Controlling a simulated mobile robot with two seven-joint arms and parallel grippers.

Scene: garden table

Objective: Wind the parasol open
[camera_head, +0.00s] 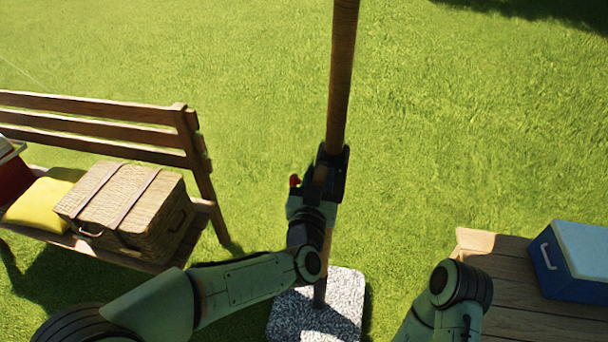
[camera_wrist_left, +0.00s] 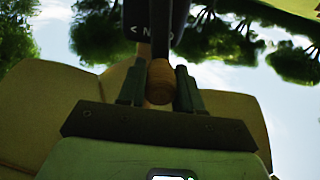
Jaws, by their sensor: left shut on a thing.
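The parasol's wooden pole (camera_head: 343,75) stands upright in the middle of the head view. A black crank housing (camera_head: 336,168) is fixed on it, and the housing also shows in the left wrist view with white lettering (camera_wrist_left: 145,25). My left gripper (camera_head: 315,190) is at the housing. In the left wrist view its two fingers (camera_wrist_left: 160,88) are shut on the wooden crank handle (camera_wrist_left: 160,80). Beige canopy panels (camera_wrist_left: 40,110) show behind the gripper; how far they are spread I cannot tell. My right gripper is out of view; only part of that arm shows.
The pole's speckled stone base (camera_head: 340,315) stands on the grass. A wooden bench (camera_head: 90,115) at left bears a wicker basket (camera_head: 130,205) and a yellow cushion (camera_head: 40,203). A blue cooler (camera_head: 575,262) sits on a wooden table (camera_head: 500,290) at lower right. The grass beyond is clear.

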